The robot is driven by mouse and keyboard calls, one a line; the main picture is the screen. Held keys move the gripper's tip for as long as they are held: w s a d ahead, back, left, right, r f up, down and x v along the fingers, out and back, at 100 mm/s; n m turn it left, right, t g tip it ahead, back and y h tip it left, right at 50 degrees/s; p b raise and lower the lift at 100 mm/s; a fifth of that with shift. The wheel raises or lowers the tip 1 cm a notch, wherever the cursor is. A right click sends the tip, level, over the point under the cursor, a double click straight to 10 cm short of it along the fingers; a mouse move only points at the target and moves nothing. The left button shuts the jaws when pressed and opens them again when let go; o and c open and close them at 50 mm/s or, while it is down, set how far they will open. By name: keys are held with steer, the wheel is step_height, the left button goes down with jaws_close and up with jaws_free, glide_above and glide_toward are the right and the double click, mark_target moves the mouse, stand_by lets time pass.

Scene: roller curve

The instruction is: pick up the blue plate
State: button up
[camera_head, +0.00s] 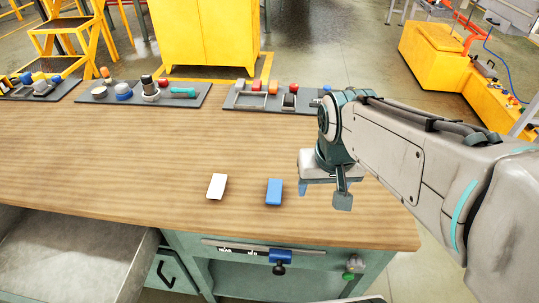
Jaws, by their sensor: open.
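The blue plate (274,192) is a small flat rectangular block lying on the wooden workbench, near its front edge. My gripper (342,200) hangs above the bench to the right of the blue plate, apart from it. It points downward and is open, with nothing seen between its fingers. Part of it is hidden by my own arm. A white block (216,186) of similar size lies to the left of the blue plate, with bare wood between them.
An open drawer (75,255) juts out at the front left. A blue clamp-like part (281,258) is on the bench front. A yellow cabinet (205,35) stands behind.

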steer(key=w+a+f+m+g+b, duration=0.1)
steer(key=w+a, duration=0.3)
steer(key=w, duration=0.2)
steer(key=w+a+m+g+b, duration=0.1)
steer(key=w+a+b, duration=0.1)
steer(key=w+a, duration=0.4)
glide_above(275, 190)
steer(key=f, duration=0.8)
steer(key=shift+w+a+f, duration=0.2)
steer(key=shift+a+f, duration=0.1)
steer(key=shift+a, duration=0.05)
steer(key=f, duration=0.4)
steer(key=shift+s+d+f, duration=0.25)
steer(key=shift+d+f, duration=0.05)
steer(key=shift+f, duration=0.45)
steer(key=shift+f, duration=0.25)
steer(key=c, duration=1.1)
